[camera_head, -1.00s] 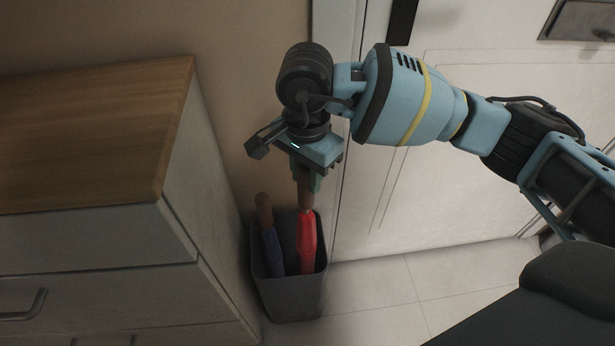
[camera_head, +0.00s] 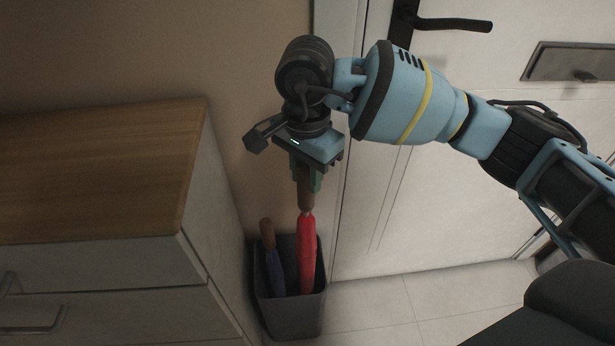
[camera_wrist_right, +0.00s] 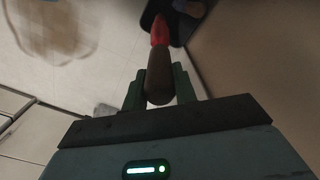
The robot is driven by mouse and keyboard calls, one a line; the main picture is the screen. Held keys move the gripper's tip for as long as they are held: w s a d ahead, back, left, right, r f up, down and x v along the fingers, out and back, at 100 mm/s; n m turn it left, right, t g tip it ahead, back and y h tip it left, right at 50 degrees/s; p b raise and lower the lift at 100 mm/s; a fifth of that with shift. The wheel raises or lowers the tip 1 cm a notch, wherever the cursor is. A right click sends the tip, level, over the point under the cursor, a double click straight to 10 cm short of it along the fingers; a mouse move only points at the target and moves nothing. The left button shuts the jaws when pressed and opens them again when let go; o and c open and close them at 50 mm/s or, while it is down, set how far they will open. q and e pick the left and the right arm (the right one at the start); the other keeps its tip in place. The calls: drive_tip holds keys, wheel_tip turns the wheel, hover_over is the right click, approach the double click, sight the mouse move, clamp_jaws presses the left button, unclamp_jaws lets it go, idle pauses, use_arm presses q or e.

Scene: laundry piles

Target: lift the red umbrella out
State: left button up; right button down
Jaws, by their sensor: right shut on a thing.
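The red umbrella (camera_head: 307,253) stands upright with its lower part inside the dark grey bin (camera_head: 290,325) and its upper part above the rim. My right gripper (camera_head: 306,183) is shut on its brown handle from above. In the right wrist view the handle (camera_wrist_right: 160,75) sits between the green fingers of my right gripper (camera_wrist_right: 160,92), with the red canopy (camera_wrist_right: 159,32) beyond it. A blue umbrella (camera_head: 274,268) with a brown handle leans in the left part of the same bin. The red umbrella's lower end is hidden in the bin. My left gripper is not in view.
A cabinet with a wooden top (camera_head: 95,170) stands close on the left of the bin. A white door (camera_head: 440,180) with a black handle (camera_head: 453,24) is behind and right. Tiled floor (camera_head: 400,305) is clear to the right of the bin.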

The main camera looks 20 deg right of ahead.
drive_tip(key=shift+r, duration=0.4)
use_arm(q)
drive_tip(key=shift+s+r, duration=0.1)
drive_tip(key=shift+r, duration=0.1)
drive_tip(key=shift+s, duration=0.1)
